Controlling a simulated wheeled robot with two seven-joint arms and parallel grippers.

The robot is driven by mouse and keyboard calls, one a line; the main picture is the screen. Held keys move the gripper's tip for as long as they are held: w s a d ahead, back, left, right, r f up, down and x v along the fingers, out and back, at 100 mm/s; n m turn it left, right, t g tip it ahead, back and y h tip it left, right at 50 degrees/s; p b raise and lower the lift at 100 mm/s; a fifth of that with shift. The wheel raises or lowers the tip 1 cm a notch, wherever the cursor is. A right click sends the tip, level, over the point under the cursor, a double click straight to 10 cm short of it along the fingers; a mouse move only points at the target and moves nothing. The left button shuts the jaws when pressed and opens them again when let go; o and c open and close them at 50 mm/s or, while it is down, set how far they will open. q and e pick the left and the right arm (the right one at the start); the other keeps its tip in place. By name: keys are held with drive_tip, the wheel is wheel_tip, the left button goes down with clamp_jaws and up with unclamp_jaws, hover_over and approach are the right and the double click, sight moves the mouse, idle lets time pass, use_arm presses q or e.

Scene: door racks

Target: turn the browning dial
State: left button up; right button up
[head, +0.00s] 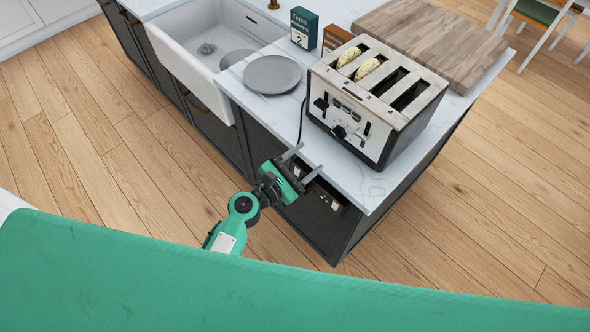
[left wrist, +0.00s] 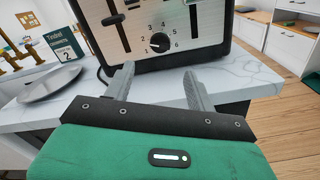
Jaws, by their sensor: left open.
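My left gripper (head: 308,157) is open and empty in front of the toaster, near the counter edge. In the left wrist view its fingers (left wrist: 158,70) point toward the panel, with the dial beyond and between them, not touched. My right gripper is out of view.
A grey plate (head: 272,75) lies left of the toaster, with a teal box (head: 304,28) and a brown box (head: 336,38) behind. A wooden board (head: 440,42) lies behind the toaster. A white sink (head: 200,50) is at left. The counter's front strip (head: 367,190) is clear.

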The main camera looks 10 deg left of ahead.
use_arm(q)
drive_tip(key=v, duration=0.3)
drive_tip(key=shift+s+a+b, duration=0.1)
drive_tip(key=shift+s+b, duration=0.15)
drive_tip(key=shift+b, duration=0.1)
drive_tip(key=s+a+f+m+g+y, duration=0.2)
drive_tip(key=s+f+m, duration=0.15)
drive_tip(key=f, duration=0.75)
drive_tip(key=s+a+f+m+g+y, duration=0.2)
drive_tip(key=s+f+m, duration=0.15)
drive_tip(key=f, duration=0.85)
drive_tip(key=s+a+f+m+g+y, duration=0.2)
drive_tip(key=f+m, duration=0.2)
drive_tip(key=f, duration=0.7)
drive_tip(key=s+a+f+m+g+y, duration=0.1)
drive_tip(key=s+a+f+m+g, duration=0.1)
drive_tip(key=s+a+f+m, duration=0.2)
drive_tip(key=s+a+f+m+g+y, duration=0.2)
drive_tip(key=s+f+m, duration=0.4)
drive_tip(key=s+f, duration=0.4)
drive_tip(key=s+a+f+m+g+y, duration=0.1)
drive_tip(key=s+a+f+m+g, duration=0.2)
drive_tip(key=s, duration=1.4)
drive_tip(key=a+f+m, duration=0.2)
drive_tip(key=a+f, duration=0.1)
drive_tip(key=f, duration=0.1)
drive_tip(key=shift+a+m+g+y, duration=0.15)
drive_tip(key=shift+m+g+y, duration=0.15)
drive_tip(key=shift+m, duration=0.1)
